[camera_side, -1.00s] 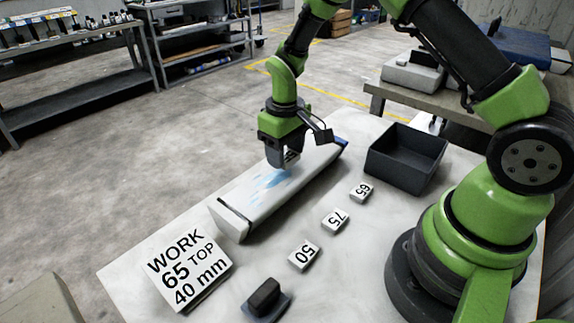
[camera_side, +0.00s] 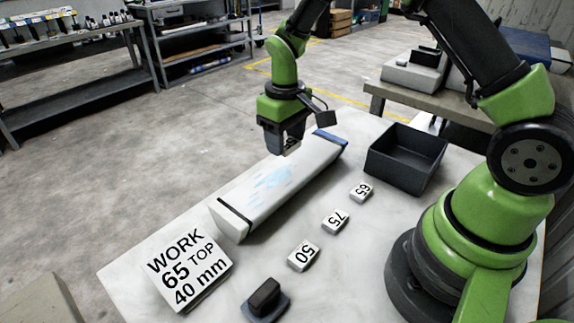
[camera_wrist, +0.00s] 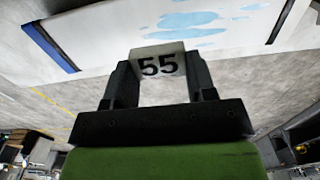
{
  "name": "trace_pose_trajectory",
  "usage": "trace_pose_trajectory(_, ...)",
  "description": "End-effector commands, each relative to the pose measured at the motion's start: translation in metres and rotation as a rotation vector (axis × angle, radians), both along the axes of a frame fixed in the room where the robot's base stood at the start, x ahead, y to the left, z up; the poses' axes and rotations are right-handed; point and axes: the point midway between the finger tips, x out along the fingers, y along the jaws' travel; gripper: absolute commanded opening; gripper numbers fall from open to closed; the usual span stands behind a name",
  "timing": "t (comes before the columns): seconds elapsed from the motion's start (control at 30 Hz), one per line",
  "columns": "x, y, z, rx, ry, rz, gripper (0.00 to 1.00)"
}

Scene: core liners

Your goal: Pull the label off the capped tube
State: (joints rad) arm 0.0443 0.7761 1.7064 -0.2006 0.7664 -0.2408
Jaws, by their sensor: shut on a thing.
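The capped tube (camera_side: 310,165) is a long white liner lying on the table, with light blue smears on its top. A blue cap (camera_side: 331,140) is at its far end and a dark band (camera_side: 233,214) near its close end. My gripper (camera_side: 284,149) is shut on a small white label block marked 55 (camera_wrist: 158,63), seen between the fingers in the wrist view. The tube also shows across the top of the wrist view (camera_wrist: 110,35).
White tags 65 (camera_side: 361,192), 75 (camera_side: 335,220) and 50 (camera_side: 303,255) lie in a row beside the tube. A dark open bin (camera_side: 405,160) stands behind them. A sign reading WORK 65 TOP 40 mm (camera_side: 190,270) and a dark-handled block (camera_side: 265,300) are in front.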

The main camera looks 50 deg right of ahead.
Motion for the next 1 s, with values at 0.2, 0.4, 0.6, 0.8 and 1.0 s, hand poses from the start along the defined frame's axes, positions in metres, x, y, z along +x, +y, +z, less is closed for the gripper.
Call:
trace_pose_trajectory(0.2,0.001,0.000,0.007,0.000,-0.002,0.001,0.18)
trace_pose_trajectory(0.4,0.001,0.000,0.014,-0.001,-0.002,0.002,0.18)
trace_pose_trajectory(0.6,0.000,0.000,0.020,-0.001,-0.002,0.002,0.18)
trace_pose_trajectory(0.8,0.000,0.000,0.024,0.000,-0.001,0.001,0.18)
trace_pose_trajectory(1.0,0.000,0.000,0.024,0.000,-0.001,0.001,0.18)
